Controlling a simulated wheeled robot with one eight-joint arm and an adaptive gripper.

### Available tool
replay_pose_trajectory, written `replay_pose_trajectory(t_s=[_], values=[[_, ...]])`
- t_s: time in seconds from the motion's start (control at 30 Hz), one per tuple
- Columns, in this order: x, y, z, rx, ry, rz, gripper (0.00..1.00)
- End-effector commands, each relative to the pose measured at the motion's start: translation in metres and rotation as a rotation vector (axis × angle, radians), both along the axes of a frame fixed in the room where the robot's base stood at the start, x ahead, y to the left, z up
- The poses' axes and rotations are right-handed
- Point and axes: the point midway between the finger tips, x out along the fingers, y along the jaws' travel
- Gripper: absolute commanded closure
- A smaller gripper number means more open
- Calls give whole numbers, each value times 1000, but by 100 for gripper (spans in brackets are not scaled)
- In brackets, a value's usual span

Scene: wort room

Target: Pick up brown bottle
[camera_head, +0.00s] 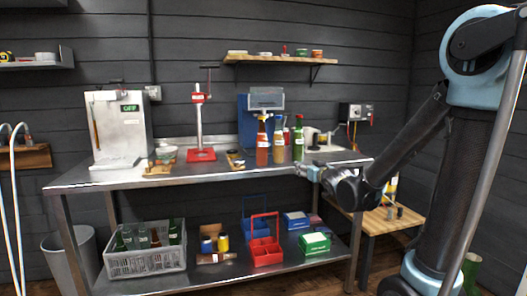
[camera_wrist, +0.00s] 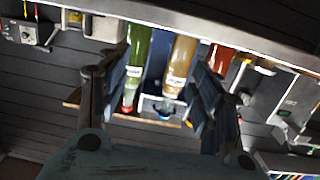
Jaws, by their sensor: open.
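Three bottles stand upright in a row on the steel table. The orange-brown bottle (camera_head: 262,142) with a pale label is leftmost in the head view, a paler amber bottle (camera_head: 279,140) is in the middle and a green bottle (camera_head: 298,142) is on the right. My gripper (camera_head: 308,172) is at the table's front edge, just in front of the green bottle. The wrist view is upside down. There my open gripper (camera_wrist: 155,80) has the green bottle (camera_wrist: 137,60) and the amber bottle (camera_wrist: 180,65) between its fingers. The orange-brown bottle (camera_wrist: 222,60) shows partly behind the right finger.
The steel table (camera_head: 215,178) also holds a red stand (camera_head: 200,153), a white box machine (camera_head: 118,130) and a blue device (camera_head: 248,115) behind the bottles. Its lower shelf has a grey crate (camera_head: 148,262) and a red carrier (camera_head: 265,250). A wooden table (camera_head: 385,222) is on the right.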

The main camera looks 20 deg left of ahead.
Motion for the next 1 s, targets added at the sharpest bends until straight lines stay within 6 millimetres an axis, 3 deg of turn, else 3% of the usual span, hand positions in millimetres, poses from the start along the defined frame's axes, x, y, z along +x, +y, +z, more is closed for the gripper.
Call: replay_pose_trajectory(t_s=[0.03,0.2,0.3,0.47,1.0], values=[[0,20,4,22,-36,40,41],[-10,70,18,101,-142,143,41],[-18,89,22,130,-179,189,41],[-23,105,26,153,-205,222,41],[40,165,39,153,-207,224,41]])
